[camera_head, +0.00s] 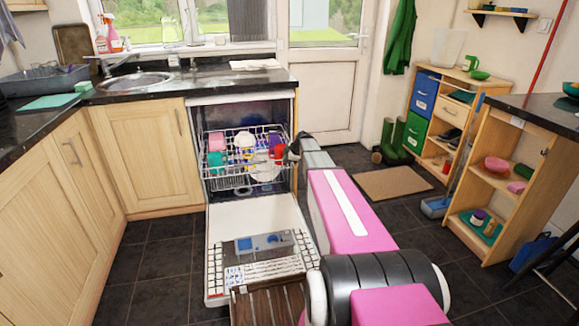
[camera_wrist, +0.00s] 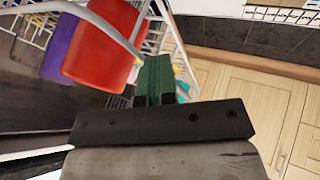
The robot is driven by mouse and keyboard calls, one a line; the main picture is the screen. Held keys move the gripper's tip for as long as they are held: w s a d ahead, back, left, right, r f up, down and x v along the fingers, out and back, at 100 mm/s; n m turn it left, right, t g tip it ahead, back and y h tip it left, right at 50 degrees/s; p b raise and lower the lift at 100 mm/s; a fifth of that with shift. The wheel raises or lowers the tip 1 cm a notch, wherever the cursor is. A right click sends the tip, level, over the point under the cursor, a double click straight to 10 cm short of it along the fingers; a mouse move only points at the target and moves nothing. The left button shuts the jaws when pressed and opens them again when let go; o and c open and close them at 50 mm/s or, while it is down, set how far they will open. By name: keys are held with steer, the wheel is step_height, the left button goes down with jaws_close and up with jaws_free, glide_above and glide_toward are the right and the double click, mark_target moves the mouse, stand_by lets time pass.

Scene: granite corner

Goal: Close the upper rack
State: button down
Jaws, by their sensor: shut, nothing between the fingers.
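The upper rack (camera_head: 214,172) is a white wire basket, pulled partly out of the open dishwasher (camera_head: 240,98). It holds several cups and dishes, including a red cup (camera_head: 279,153), a pink one and a teal one. My gripper (camera_head: 295,149) is at the rack's right front side, with its fingers shut and empty. In the wrist view my gripper (camera_wrist: 154,78) is close beside the white rack wires, with the red cup (camera_wrist: 103,42) and a purple cup (camera_wrist: 60,48) just beyond. I cannot tell whether the fingers touch the wire.
The dishwasher door (camera_head: 258,212) lies folded down in front. A wooden slatted object (camera_head: 268,305) is at the bottom. Cabinets (camera_head: 150,155) stand to the left. A shelf unit (camera_head: 490,185) stands to the right, with open dark floor and a mat (camera_head: 392,182) between.

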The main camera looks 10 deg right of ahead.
steer(key=w, duration=3)
steer(key=shift+w, duration=0.2)
steer(key=shift+s, duration=0.1)
